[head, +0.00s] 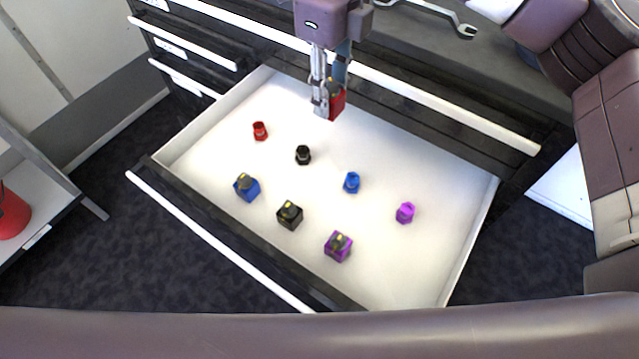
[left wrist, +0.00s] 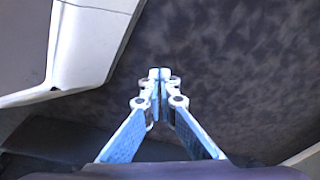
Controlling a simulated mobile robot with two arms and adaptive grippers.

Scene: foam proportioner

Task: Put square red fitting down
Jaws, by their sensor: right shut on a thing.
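The square red fitting (head: 337,101), with a dark and yellow top, is held by my right gripper (head: 327,106) in the head view. The gripper is shut on it, its fingers pointing down. The fitting is over the back part of the open white drawer (head: 420,275); I cannot tell its exact height above the drawer floor. My left gripper (left wrist: 160,75) shows in the left wrist view with its fingertips together and nothing visible between them, above dark carpet.
In the drawer are square blue (head: 247,188), black (head: 290,215) and purple (head: 338,247) fittings, and smaller red (head: 260,131), black (head: 303,155), blue (head: 352,183) and purple (head: 405,213) ones. A wrench (head: 440,17) lies on the worktop. The drawer's right back is clear.

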